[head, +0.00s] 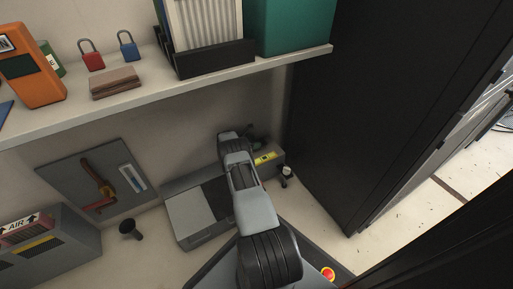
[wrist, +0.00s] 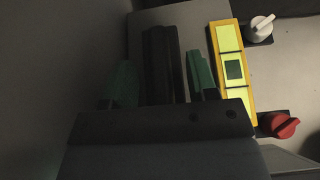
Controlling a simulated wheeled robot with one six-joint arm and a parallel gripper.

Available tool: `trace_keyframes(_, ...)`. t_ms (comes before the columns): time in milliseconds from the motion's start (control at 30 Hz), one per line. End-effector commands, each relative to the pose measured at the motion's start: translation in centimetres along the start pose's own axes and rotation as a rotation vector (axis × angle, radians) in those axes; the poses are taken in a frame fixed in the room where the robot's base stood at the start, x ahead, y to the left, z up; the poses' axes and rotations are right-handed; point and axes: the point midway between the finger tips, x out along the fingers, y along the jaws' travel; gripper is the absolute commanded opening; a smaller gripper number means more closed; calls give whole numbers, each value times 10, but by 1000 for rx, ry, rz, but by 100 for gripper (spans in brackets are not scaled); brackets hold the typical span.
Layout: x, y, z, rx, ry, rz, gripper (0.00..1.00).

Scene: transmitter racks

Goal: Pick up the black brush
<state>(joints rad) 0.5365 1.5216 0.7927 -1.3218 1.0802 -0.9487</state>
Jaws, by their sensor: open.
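A long dark block, which looks like the black brush (wrist: 160,62), lies on a grey surface in the wrist view. My gripper (wrist: 163,82) is open, with one green-tipped finger on each side of it. The left finger is clearly apart from the block, and the right finger is close to it. Whether either touches it, I cannot tell. In the head view my gripper (head: 255,138) is at the back by the wall, largely hidden by my arm, and I cannot make out the brush there.
A yellow-framed panel (wrist: 232,68) with a white knob (wrist: 260,28) and a red knob (wrist: 284,125) is right of my gripper. A shelf (head: 160,98) hangs above. A tall black cabinet (head: 350,110) stands right. A black funnel-shaped thing (head: 130,229) stands at lower left.

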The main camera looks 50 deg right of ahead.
Motion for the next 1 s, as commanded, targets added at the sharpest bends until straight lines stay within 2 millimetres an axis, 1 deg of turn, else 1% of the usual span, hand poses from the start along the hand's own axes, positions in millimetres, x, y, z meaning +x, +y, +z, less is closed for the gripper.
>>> trace_keyframes(67, -1, 0, 0, 0, 0, 0, 52)
trace_keyframes(300, -1, 0, 0, 0, 0, 0, 29)
trace_keyframes(400, -1, 0, 0, 0, 0, 0, 21)
trace_keyframes(633, -1, 0, 1, 0, 0, 0, 21)
trace_keyframes(767, -5, 0, 6, 0, 0, 1, 21)
trace_keyframes(867, -10, 0, 15, 0, 0, 1, 21)
trace_keyframes(1000, -22, 1, 35, -2, 0, 3, 21)
